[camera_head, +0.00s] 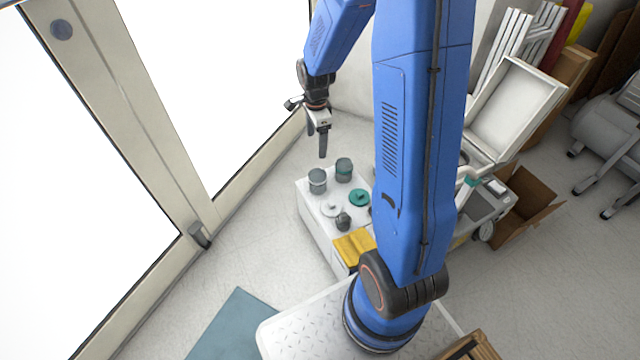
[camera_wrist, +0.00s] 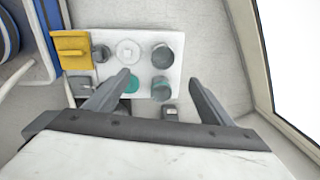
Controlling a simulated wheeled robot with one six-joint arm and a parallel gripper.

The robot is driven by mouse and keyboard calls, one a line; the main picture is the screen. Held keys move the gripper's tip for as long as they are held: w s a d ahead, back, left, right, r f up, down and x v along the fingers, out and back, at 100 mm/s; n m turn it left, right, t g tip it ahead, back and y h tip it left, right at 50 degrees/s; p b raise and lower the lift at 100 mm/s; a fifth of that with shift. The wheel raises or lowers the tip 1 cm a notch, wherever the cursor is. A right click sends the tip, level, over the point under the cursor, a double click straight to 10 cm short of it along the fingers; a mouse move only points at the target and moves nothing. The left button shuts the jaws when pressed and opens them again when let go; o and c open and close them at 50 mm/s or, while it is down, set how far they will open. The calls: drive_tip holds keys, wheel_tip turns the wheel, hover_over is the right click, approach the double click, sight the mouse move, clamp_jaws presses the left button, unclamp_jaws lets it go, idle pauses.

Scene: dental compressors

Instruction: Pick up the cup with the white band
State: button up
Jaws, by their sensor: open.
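Two dark grey-green cups stand upright at the far end of a white cabinet top (camera_head: 311,205). In the head view, one is on the left (camera_head: 317,181) and one on the right (camera_head: 344,170). In the wrist view, they are the upper cup (camera_wrist: 162,56) and the lower cup (camera_wrist: 161,88). I cannot clearly tell which has the white band. My gripper (camera_head: 323,152) is open and empty, pointing down above the cabinet's far end. In the wrist view, my gripper's fingers (camera_wrist: 159,79) are spread apart, with the lower cup appearing between them.
A white round lid (camera_head: 331,209), a teal round lid (camera_head: 359,197) and a small dark object (camera_head: 343,222) lie nearer on the cabinet. A yellow item (camera_head: 354,247) sits at its near end. Glass doors stand left; an open cardboard box (camera_head: 524,205) lies right.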

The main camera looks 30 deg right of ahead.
wheel_tip(320, 180, down, 8)
drive_tip(key=w+d+r+m, duration=0.1)
drive_tip(key=w+d+m, duration=0.1)
drive_tip(key=w+m, duration=0.1)
hover_over(318, 179)
drive_tip(key=s+a, duration=0.1)
drive_tip(key=s, duration=0.1)
drive_tip(key=shift+g, duration=0.3)
wheel_tip(318, 179, down, 12)
drive_tip(key=shift+s+f, duration=0.1)
drive_tip(key=shift+f, duration=0.15)
drive_tip(key=shift+s+a+f, duration=0.15)
drive_tip(key=shift+f, duration=0.85)
drive_tip(key=shift+s+a+f, duration=0.15)
drive_tip(key=shift+f, duration=1.55)
drive_tip(key=c, duration=1.1)
